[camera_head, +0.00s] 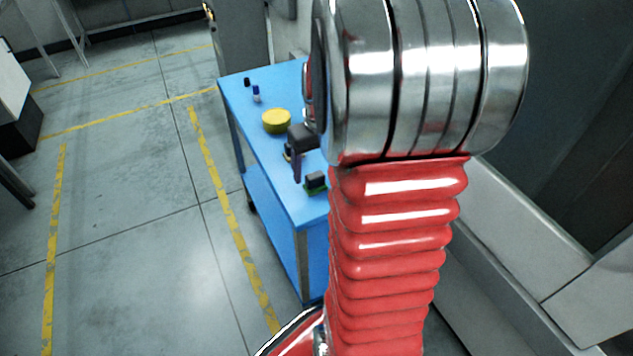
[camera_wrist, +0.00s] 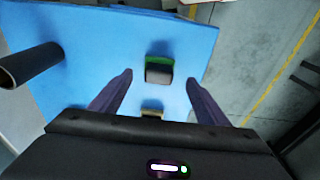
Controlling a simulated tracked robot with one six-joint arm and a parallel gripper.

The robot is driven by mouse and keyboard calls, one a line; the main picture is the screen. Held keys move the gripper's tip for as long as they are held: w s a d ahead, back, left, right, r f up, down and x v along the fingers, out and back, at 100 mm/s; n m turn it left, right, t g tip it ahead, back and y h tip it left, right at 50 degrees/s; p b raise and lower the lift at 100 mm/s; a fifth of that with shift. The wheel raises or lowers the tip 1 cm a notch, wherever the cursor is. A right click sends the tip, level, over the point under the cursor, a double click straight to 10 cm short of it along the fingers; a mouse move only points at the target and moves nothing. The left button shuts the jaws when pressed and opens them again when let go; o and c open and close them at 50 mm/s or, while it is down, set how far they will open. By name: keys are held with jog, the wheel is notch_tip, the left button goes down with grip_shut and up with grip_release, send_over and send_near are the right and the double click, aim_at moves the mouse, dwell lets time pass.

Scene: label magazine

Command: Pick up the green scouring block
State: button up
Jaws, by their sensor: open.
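The green scouring block (camera_head: 316,183) lies on the blue table top near its near end, with a dark upper part over a green lower part. In the wrist view the block (camera_wrist: 160,69) is between the lines of the two fingers, close to the tips. My gripper (camera_head: 297,176) is just left of the block in the head view, pointing down. In the wrist view my gripper (camera_wrist: 159,77) has its purple fingers wide apart, with the block seen in the gap. I cannot tell how high the tips are above the table.
The blue table (camera_head: 265,192) also holds a yellow round thing (camera_head: 276,121), a small blue-and-white thing (camera_head: 256,94) and a small black thing (camera_head: 247,82). In the wrist view a dark tube (camera_wrist: 30,66) is at left and a small olive thing (camera_wrist: 152,112) shows near my palm.

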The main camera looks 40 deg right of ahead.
aim_at(316, 175)
jog(key=shift+f, duration=0.15)
jog(key=shift+w+d+f, duration=0.1)
jog(key=shift+w+f, duration=0.1)
jog(key=shift+f, duration=1.05)
jog(key=shift+w+d+f, duration=0.1)
jog(key=shift+w+f, duration=0.05)
jog(key=shift+f, duration=1.1)
jog(key=shift+c, duration=0.4)
jog(key=c, duration=1.1)
